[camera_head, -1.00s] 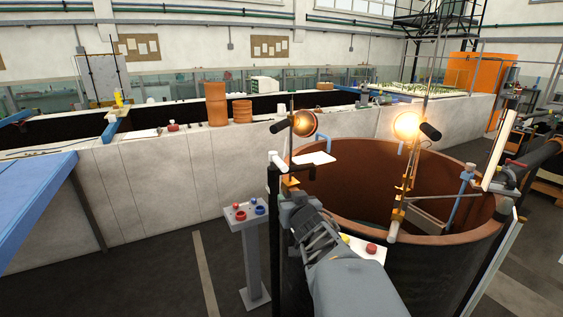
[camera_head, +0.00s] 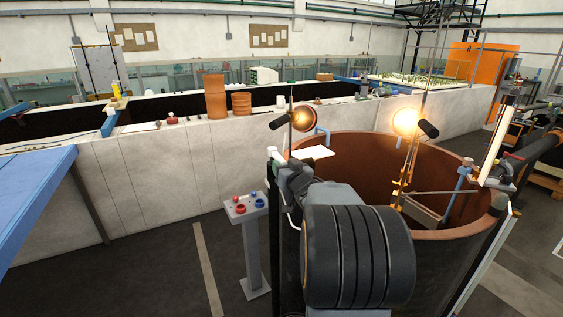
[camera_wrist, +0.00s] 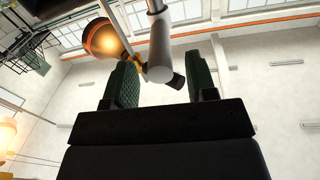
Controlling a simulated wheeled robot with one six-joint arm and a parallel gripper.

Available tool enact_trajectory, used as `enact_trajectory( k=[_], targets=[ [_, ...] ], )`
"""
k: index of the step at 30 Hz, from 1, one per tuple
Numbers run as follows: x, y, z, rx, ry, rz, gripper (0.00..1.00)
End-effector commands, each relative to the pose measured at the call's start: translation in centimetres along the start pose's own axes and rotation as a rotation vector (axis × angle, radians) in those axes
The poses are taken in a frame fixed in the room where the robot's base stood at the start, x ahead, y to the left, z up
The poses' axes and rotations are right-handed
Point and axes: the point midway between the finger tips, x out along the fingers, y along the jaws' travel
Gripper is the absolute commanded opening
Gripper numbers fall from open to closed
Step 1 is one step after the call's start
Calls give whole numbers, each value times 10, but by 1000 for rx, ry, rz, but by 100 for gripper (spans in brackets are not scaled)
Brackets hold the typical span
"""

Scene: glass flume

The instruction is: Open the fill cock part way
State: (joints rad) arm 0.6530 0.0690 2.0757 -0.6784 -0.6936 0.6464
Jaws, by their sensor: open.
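In the wrist view my gripper (camera_wrist: 162,80) points upward with its two dark green pads apart. A pale, round-ended bar (camera_wrist: 160,55) shows between and beyond the pads, with no visible grip on it. I cannot tell whether this bar is the fill cock's handle. In the head view my arm's dark ribbed part stands at the near left rim of the brown round tank (camera_head: 374,152) and hides much of what is there. The fill cock is not clearly identifiable in the head view.
A lit lamp (camera_head: 303,121) hangs over the tank's left rim, and a second lit lamp (camera_head: 405,121) is to its right. A grey control pedestal (camera_head: 253,245) stands left of the tank. A long pale flume wall (camera_head: 160,180) runs behind. Dark floor lies open at lower left.

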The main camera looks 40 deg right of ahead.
Motion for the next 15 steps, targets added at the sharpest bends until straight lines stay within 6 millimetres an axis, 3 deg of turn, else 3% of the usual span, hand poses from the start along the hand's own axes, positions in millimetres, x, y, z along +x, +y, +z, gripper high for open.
enact_trajectory(
  k=[6,15],
  targets=[
    [21,0,0,1,-1,0,52],
    [28,0,0,0,-1,1,52]
  ],
)
